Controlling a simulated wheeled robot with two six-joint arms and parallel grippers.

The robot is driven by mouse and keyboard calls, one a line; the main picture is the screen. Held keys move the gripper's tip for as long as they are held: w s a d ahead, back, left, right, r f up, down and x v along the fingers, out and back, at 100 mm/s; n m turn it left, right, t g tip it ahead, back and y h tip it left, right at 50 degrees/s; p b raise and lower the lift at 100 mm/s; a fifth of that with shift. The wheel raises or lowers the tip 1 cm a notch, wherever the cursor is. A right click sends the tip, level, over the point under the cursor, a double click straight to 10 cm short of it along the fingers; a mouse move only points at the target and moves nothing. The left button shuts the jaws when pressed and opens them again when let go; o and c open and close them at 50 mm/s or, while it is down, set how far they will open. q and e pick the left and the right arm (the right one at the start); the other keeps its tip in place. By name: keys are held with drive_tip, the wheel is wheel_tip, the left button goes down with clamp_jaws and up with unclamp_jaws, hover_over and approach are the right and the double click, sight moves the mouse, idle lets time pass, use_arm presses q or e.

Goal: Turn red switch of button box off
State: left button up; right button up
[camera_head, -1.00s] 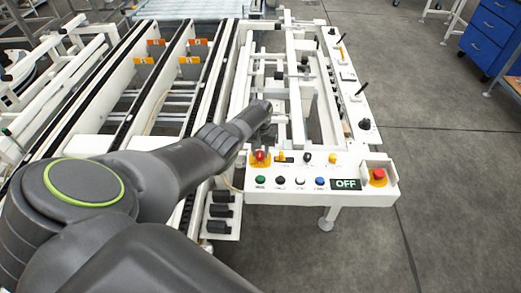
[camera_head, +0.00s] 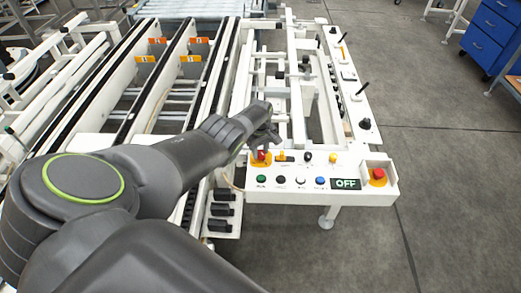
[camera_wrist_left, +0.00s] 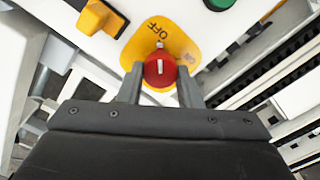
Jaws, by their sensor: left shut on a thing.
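The red switch (camera_head: 262,156) sits on a yellow plate at the left end of the white button box (camera_head: 285,196). In the left wrist view the red switch (camera_wrist_left: 160,72) shows a white line pointing toward the "OFF" lettering on its yellow plate (camera_wrist_left: 186,38); "ON" is at the plate's right. My left gripper (camera_head: 262,149) is over the switch, its two fingers (camera_wrist_left: 160,80) shut on either side of the knob. The lower part of the switch is partly hidden by the fingers. My right gripper is not in view.
A dark sign (camera_head: 346,184) on the box reads "OFF". Green, black, white and blue buttons line the front, with a red emergency button (camera_head: 378,175) at the right. A yellow switch (camera_wrist_left: 100,17) is close to the fingers. Conveyor rails (camera_head: 205,80) stand left.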

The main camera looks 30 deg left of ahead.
use_arm(q)
drive_tip(key=shift+n, duration=0.3)
idle(0.4)
drive_tip(key=o, duration=1)
drive_tip(key=shift+r, duration=0.15)
wheel_tip(320, 180, up, 8)
drive_tip(key=p, duration=0.6)
drive_tip(key=shift+r, duration=0.1)
wheel_tip(320, 180, up, 9)
hover_over(260, 152)
drive_tip(key=shift+p, duration=0.4)
drive_tip(key=shift+d, duration=0.1)
